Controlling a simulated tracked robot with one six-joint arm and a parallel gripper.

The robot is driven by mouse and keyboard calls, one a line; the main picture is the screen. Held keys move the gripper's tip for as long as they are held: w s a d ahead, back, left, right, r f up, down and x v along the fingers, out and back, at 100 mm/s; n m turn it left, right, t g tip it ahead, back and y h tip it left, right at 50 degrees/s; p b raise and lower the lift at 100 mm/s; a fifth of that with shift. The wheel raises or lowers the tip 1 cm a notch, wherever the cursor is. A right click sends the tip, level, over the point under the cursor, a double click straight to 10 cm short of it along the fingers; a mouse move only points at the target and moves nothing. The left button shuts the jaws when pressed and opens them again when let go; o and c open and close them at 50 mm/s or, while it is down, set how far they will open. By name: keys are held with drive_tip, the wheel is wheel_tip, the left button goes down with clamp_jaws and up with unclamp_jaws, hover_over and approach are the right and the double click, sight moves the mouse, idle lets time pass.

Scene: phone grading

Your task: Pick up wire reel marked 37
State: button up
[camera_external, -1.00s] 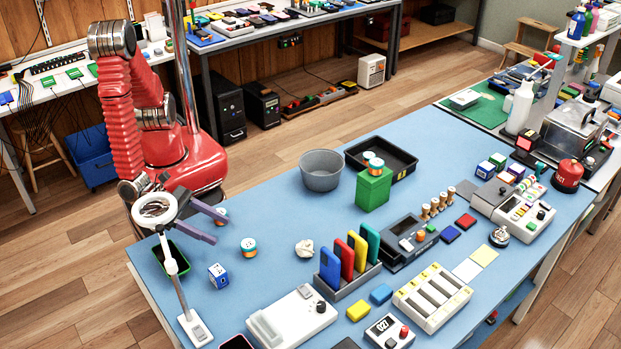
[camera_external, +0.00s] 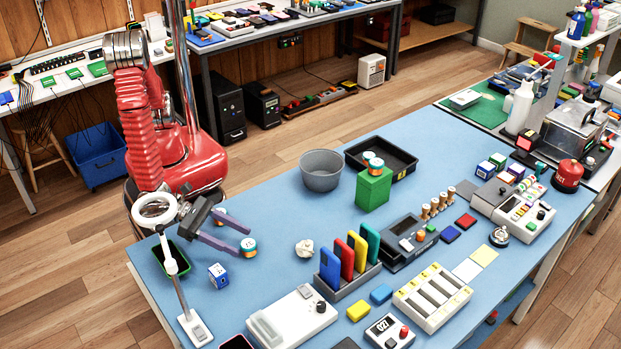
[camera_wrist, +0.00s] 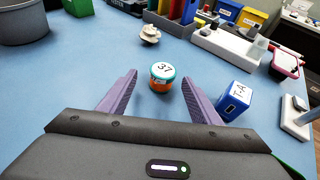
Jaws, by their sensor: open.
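The wire reel marked 37 (camera_wrist: 162,77) stands upright on the blue table, with a white top, teal rim and orange winding. It also shows in the external view (camera_external: 249,246). My gripper (camera_wrist: 166,95) is open, its two purple fingers pointing toward the reel. In the wrist view the reel lies between the fingers, around the line of their tips. In the external view the fingertips (camera_external: 243,239) are close beside the reel. I cannot tell whether either finger touches it.
A blue box marked T-A (camera_wrist: 234,104) stands just right of the right finger. A crumpled white item (camera_wrist: 150,34) lies beyond the reel. A magnifier lamp (camera_external: 171,262) stands close in front of my arm.

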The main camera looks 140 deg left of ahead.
sight(244, 243)
drive_tip(key=x, duration=0.5)
drive_tip(key=shift+w+d+r, duration=0.1)
drive_tip(key=shift+w+r, duration=0.1)
drive_tip(key=shift+r, duration=0.05)
drive_tip(key=c, duration=1.1)
drive_tip(key=shift+r, duration=0.15)
wheel_tip(244, 243, up, 18)
drive_tip(key=shift+f, duration=0.15)
idle(0.6)
